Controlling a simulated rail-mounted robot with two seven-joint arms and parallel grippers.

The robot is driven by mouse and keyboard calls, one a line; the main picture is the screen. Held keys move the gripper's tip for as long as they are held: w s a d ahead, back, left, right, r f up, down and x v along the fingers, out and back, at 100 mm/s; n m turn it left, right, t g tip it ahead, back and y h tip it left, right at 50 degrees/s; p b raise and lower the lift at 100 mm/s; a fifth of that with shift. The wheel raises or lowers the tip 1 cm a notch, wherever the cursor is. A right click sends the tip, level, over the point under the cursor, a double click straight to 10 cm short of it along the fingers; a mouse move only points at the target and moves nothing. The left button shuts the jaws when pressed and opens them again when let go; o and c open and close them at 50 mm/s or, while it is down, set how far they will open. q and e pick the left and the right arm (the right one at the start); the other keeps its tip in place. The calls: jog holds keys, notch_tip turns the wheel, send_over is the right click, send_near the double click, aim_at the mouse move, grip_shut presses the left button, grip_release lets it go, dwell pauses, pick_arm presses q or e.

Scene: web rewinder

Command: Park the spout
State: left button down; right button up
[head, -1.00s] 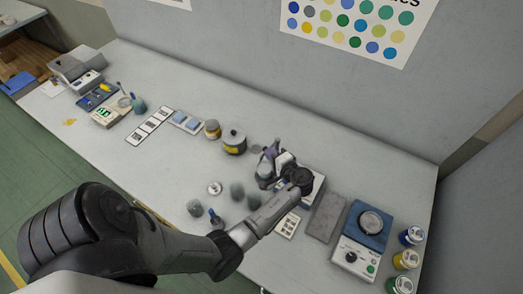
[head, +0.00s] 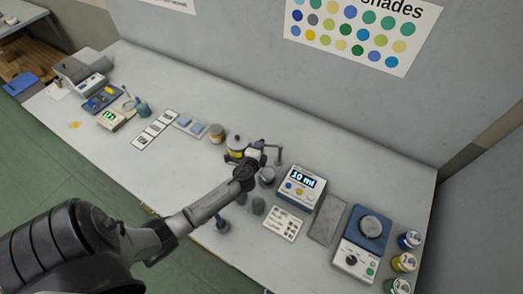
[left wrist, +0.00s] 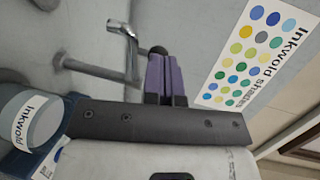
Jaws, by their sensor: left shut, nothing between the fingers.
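The spout (head: 279,152) is a thin grey bent tube standing behind the dispenser, which has a lit "10 ml" display (head: 303,180). In the left wrist view a shiny metal tube with a bent end (left wrist: 123,30) and a long thin bar stand beside the fingers. My left gripper (head: 262,147) is just left of the spout in the head view, close to it. Its purple fingers (left wrist: 161,58) are together with nothing between them. A dark round knob (left wrist: 158,50) shows at the fingertips; whether they touch it is unclear. My right gripper is not in view.
A scale (head: 362,240) and paint jars (head: 404,262) are at the right. The back of the bench is mostly clear.

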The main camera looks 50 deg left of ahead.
pick_arm(q)
jog(key=shift+w+a+m+t+h+b, duration=0.2)
jog(key=shift+w+a+m+t+h, duration=0.2)
jog(key=shift+w+a+m+h, duration=0.3)
jog(key=shift+w+a+m+t+h+b, duration=0.15)
jog(key=shift+w+a+m+t+h, duration=0.35)
jog(key=shift+a, duration=0.4)
jog(key=shift+s+a+f, duration=0.1)
jog(key=shift+f, duration=0.1)
jog(key=shift+s+r, duration=0.3)
jog(key=shift+s, duration=0.05)
jog(key=s+a+p+v, duration=0.1)
jog(key=a+v, duration=0.1)
jog(key=v, duration=1.1)
jog(key=shift+a, duration=0.35)
